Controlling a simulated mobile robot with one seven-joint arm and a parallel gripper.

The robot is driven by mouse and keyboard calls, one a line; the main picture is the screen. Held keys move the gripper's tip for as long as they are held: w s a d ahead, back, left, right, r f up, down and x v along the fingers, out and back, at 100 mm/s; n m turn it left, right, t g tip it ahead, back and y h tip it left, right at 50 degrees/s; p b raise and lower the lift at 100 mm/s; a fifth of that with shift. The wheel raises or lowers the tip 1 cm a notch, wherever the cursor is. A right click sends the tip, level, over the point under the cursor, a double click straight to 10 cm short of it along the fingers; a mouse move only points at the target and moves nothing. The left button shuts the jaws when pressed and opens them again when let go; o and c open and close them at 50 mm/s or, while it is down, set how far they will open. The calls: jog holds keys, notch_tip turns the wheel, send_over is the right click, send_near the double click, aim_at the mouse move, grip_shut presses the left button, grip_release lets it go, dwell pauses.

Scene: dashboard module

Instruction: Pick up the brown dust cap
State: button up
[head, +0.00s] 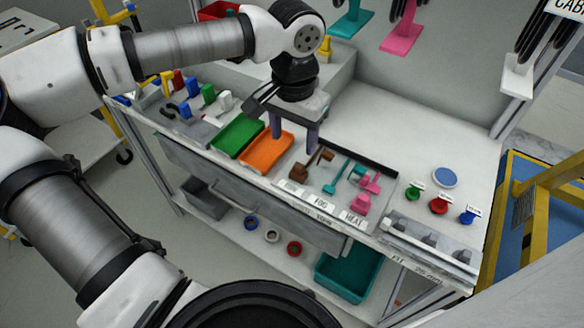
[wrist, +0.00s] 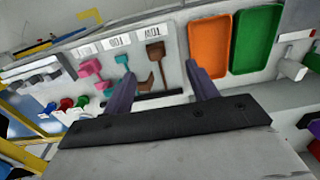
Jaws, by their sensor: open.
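My gripper (head: 294,143) points down, open and empty, above the bench between the orange tray and the brown parts. In the wrist view the brown parts appear between its fingers (wrist: 160,70), nearer the left one.
An orange tray (head: 266,151) and a green tray (head: 238,135) lie left of the brown parts. Teal parts (head: 331,187) and pink parts (head: 361,203) lie close on the right. A black bar (head: 358,158) runs behind. Bare bench is open behind that.

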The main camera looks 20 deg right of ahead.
aim_at(299, 165)
notch_tip(299, 165, down, 5)
jog(key=shift+d+f, duration=0.1)
jog(key=shift+f, duration=0.05)
jog(key=f, duration=0.2)
jog(key=d+f+p, duration=0.1)
jog(key=f, duration=0.1)
jog(key=shift+s+f, duration=0.1)
jog(key=shift+f, duration=0.6)
jog(key=shift+c, duration=0.2)
jog(key=c, duration=1.2)
